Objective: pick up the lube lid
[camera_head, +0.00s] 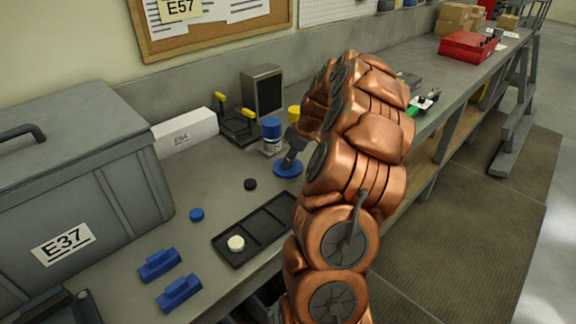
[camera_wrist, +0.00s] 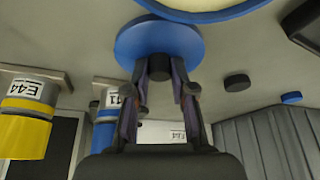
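I take the blue disc with a dark round knob to be the lube lid (camera_head: 288,170). It also shows in the wrist view (camera_wrist: 185,42), where it partly overlaps a round cream-topped thing (camera_wrist: 205,5) cut off by the top edge. My gripper (camera_head: 292,156) comes down over the lid from above. In the wrist view my gripper's fingers (camera_wrist: 159,70) press against both sides of the knob, with no clear gap. The lid lies level at or just above the bench; I cannot tell whether it touches. My arm hides the bench just right of it.
A blue-capped bottle (camera_head: 271,136) and a yellow-capped one (camera_head: 294,114) stand close behind the lid. A black disc (camera_head: 250,184) and a small blue disc (camera_head: 197,214) lie left of it. A black tray (camera_head: 267,226) is in front. A large grey bin (camera_head: 75,185) fills the left.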

